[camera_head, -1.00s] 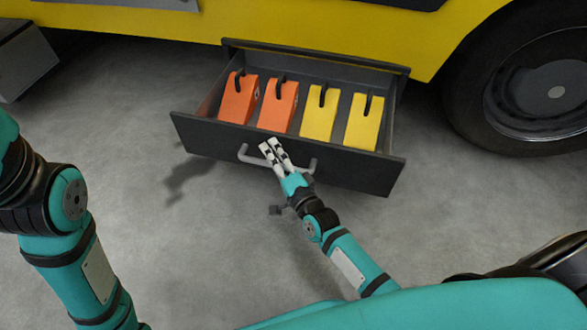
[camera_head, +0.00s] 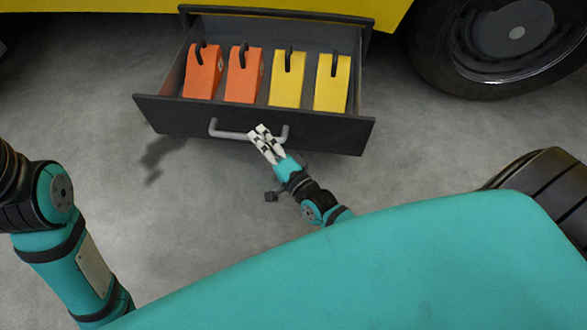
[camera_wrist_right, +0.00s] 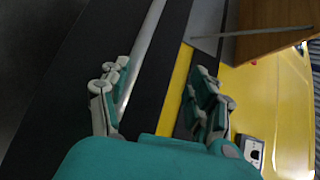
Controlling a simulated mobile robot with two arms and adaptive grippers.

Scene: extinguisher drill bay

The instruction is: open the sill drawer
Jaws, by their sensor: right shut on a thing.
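The sill drawer (camera_head: 335,133) is dark grey and stands pulled well out below the yellow vehicle body. Its grey bar handle (camera_head: 226,134) runs across the front panel. My right gripper (camera_head: 261,138) is shut on the handle, right of its middle, with pale fingers over the bar. In the right wrist view the fingers (camera_wrist_right: 160,95) show near the camera, and the handle bar (camera_wrist_right: 147,48) runs up past the left one. My left arm shows at the left of the head view, but its gripper is out of frame.
Two orange wedges (camera_head: 203,76) and two yellow wedges (camera_head: 288,80) with black grips stand in the drawer. A large black tyre (camera_head: 440,60) is at the upper right. Grey concrete floor (camera_head: 190,210) lies clear in front of the drawer.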

